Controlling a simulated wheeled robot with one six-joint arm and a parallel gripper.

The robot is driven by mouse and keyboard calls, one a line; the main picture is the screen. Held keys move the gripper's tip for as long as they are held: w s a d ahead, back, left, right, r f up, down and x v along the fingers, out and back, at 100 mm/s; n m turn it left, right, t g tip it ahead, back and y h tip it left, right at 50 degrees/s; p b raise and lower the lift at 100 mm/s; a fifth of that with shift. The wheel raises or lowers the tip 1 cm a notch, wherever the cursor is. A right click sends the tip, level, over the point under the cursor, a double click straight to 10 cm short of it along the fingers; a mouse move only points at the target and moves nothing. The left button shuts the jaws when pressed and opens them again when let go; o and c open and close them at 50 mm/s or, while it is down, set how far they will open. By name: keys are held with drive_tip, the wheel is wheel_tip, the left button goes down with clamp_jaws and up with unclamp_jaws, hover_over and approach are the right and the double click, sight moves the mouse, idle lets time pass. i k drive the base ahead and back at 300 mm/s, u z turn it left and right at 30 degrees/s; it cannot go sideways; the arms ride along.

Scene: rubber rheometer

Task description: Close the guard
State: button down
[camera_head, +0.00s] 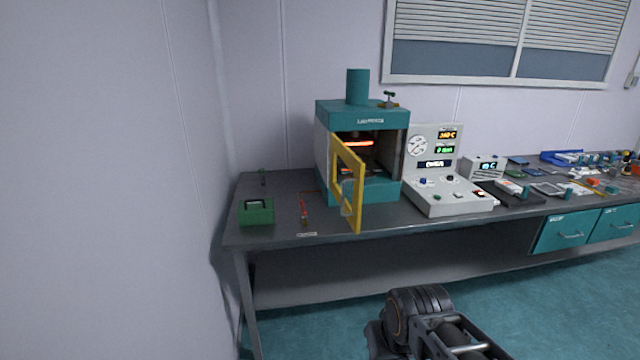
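The guard (357,215) is a yellow-framed door with a clear pane, on the front of the teal and white rheometer (366,118). It stands swung open, sticking out from the machine's left front edge towards me over the bench. Behind it the chamber is exposed, with a glowing orange-red strip inside. Part of my dark arm shows at the bottom of the view, well below and in front of the bench. My gripper's fingertips cannot be made out, and nothing of mine touches the guard.
A grey control console (447,190) stands right of the machine. A green box (256,212) and a red-handled tool (304,212) lie to the left on the dark bench (275,184). Several small items crowd the bench's right side. Teal drawers (568,231) hang below. The floor in front is clear.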

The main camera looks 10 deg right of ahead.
sight(353, 213)
drive_tip(key=u, duration=0.85)
drive_tip(key=i, duration=0.5)
